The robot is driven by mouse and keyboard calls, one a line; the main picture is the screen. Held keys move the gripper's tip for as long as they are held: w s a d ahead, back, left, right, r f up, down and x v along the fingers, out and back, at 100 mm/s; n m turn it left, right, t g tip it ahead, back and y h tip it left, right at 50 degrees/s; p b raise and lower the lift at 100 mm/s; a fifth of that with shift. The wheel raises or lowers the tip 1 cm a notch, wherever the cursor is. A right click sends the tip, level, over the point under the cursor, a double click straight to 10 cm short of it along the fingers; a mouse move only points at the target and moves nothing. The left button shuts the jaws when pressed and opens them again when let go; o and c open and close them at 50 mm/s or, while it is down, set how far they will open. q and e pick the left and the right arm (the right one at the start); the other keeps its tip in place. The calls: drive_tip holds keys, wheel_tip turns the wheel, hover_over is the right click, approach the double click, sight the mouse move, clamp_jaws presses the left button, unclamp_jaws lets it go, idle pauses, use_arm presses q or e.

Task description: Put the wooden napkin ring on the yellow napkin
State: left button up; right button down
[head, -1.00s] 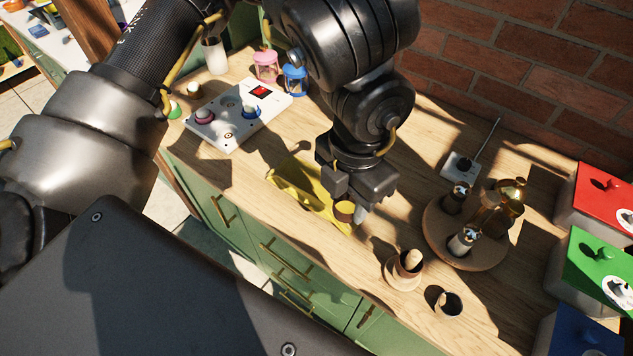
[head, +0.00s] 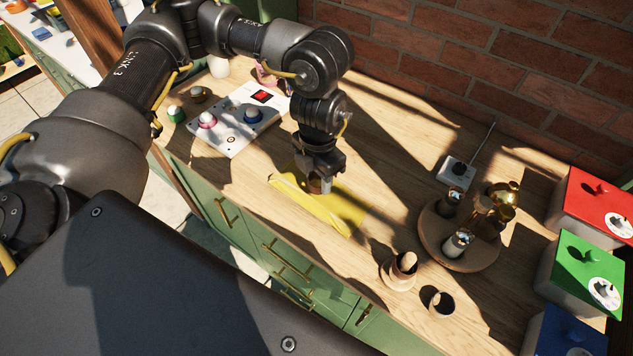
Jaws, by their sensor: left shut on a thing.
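The yellow napkin (head: 318,212) lies creased on the wooden counter, near the front edge. My left gripper (head: 320,188) points down over the napkin's upper part. It is shut on the wooden napkin ring (head: 314,185), a small brown ring partly hidden by the fingers. The ring is at or just above the napkin; I cannot tell whether it touches. My right gripper is not in view.
A white panel with knobs (head: 235,122) stands at the left. A round wooden tray (head: 432,238) with shakers is at the right. A wooden cup (head: 398,272) and a metal-looking ring (head: 439,303) stand at the front. Lidded boxes, red (head: 590,205) and green (head: 578,262), line the right.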

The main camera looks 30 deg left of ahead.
sight(317, 188)
use_arm(q)
drive_tip(key=f, duration=0.3)
drive_tip(key=shift+w+a+f, duration=0.2)
drive_tip(key=shift+a+f, duration=0.05)
drive_tip(key=shift+f, duration=0.1)
drive_tip(key=shift+f+b, duration=0.4)
drive_tip(key=shift+f, duration=0.15)
drive_tip(key=o, duration=0.9)
drive_tip(key=shift+r, duration=0.1)
drive_tip(key=shift+o, duration=0.2)
drive_tip(key=shift+r, duration=0.25)
wheel_tip(317, 188, up, 13)
drive_tip(key=shift+f, duration=0.2)
